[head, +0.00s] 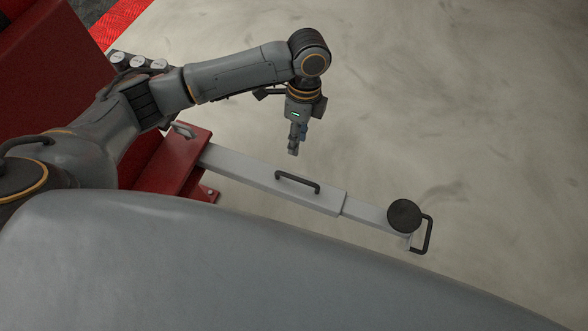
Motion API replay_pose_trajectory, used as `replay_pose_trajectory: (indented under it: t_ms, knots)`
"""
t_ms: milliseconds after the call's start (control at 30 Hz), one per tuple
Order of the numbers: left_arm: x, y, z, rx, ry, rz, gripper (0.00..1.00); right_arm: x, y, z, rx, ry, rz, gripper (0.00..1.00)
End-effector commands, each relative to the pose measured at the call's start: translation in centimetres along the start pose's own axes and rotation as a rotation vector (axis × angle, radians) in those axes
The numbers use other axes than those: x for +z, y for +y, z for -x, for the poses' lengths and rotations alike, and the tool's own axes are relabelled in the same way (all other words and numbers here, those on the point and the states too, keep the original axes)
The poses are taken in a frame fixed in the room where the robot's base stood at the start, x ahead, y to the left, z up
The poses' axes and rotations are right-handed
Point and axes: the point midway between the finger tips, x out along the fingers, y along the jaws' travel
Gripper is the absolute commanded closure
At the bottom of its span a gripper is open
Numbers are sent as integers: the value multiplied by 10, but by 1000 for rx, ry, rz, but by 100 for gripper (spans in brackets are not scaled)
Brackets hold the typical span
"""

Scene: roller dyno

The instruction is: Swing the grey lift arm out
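The grey lift arm (247,173) runs from a red base (176,163) at the left toward the lower right. A black bar handle (298,182) sits on its top near the middle. At its far end are a round black pad (404,216) and a black loop handle (428,236). My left gripper (293,150) points down and appears just beyond the bar handle, apart from it in the picture. Its fingers are seen edge-on, so I cannot tell whether they are open. It holds nothing visible. My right gripper is not in view.
A large red structure (45,65) stands at the upper left, behind my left arm. A red stripe (118,22) marks the floor there. The pale concrete floor (460,100) beyond and to the right of the lift arm is clear.

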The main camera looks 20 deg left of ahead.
Motion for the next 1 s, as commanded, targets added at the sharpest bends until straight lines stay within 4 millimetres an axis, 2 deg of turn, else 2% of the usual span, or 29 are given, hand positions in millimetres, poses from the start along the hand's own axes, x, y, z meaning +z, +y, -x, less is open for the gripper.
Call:
replay_pose_trajectory:
  t_ms: [167, 400, 600, 800, 1000]
  knots:
    - [0, 2, -28, 5, 0, 1, 65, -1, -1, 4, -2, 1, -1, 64]
    - [0, 2, -80, 3, 0, 1, 65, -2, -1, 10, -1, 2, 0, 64]
    - [-1, 1, -114, 1, 1, 2, 65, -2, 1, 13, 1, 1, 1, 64]
    - [-1, 1, -131, -2, 1, 1, 65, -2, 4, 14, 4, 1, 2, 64]
    - [-1, 0, -133, -2, 1, 1, 65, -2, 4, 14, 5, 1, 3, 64]
